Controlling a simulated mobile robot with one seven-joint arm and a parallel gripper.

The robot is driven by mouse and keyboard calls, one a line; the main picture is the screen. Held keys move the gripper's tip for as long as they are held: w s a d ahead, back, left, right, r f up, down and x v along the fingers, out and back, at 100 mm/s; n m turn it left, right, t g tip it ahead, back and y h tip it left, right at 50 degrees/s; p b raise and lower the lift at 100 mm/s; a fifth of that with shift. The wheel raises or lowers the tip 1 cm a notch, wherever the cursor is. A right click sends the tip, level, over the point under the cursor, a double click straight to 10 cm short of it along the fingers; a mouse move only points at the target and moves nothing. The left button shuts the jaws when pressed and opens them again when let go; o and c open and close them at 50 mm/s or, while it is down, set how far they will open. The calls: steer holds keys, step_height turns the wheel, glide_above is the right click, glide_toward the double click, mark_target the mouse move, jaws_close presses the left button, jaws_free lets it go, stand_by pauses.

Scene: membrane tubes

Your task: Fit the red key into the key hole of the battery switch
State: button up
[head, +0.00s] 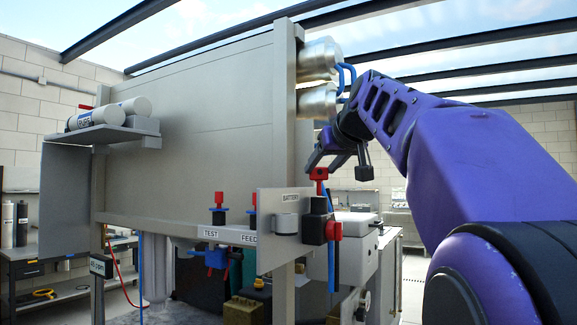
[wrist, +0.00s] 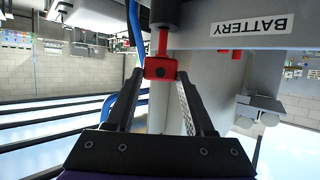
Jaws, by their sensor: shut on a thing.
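The red key (head: 319,174) is held upright between the fingers of my gripper (head: 324,160), with its shaft pointing down. The battery switch (head: 315,229) is a black body with a red part on its side, mounted on a grey panel labelled BATTERY. The key stands right above the switch, and its shaft end meets the top of it. In the wrist view, my gripper (wrist: 160,76) is shut on the head of the red key (wrist: 161,69). The shaft runs to the black round switch top (wrist: 165,12). The key hole itself is hidden, so I cannot tell how deep the shaft sits.
Red-topped valves (head: 218,199) stand left of the switch over TEST and FEED labels. A large grey panel (head: 200,130) rises behind. Silver cylinders (head: 318,100) with blue hoses are close to my wrist. A shelf (head: 115,133) holds white tubes at left.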

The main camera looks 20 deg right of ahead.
mark_target(318, 185)
steer(key=shift+f+b, duration=1.25)
steer(key=shift+f, duration=0.3)
steer(key=shift+r, duration=0.2)
steer(key=shift+r+p, duration=1.5)
steer(key=shift+p, duration=0.15)
steer(key=shift+f+b, duration=1.45)
steer(key=shift+f, duration=0.3)
steer(key=o, duration=1.4)
steer(key=shift+d, duration=0.1)
steer(key=shift+c, duration=0.2)
steer(key=shift+a+f, duration=0.1)
steer(key=shift+a, duration=0.15)
